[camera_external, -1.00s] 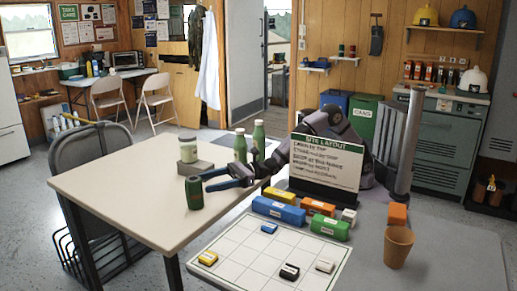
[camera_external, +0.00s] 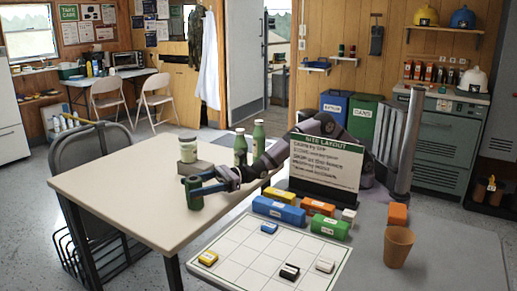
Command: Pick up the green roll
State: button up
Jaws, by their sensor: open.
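The green roll (camera_external: 194,196) is a dark green upright cylinder near the front right part of the pale table (camera_external: 120,190). The roll stands on the table.
A jar (camera_external: 187,150) on a grey block (camera_external: 192,169) stands behind the roll. Two green bottles (camera_external: 240,150) (camera_external: 258,140) stand further back. The table's left part is clear.

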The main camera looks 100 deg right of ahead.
jog(key=shift+c, duration=0.4)
jog(key=c, duration=1.2)
jog(key=shift+o, duration=0.2)
jog(key=shift+r, duration=0.2)
notch_tip(320, 180, up, 28)
jog(key=p, duration=0.9)
jog(key=shift+p, duration=0.4)
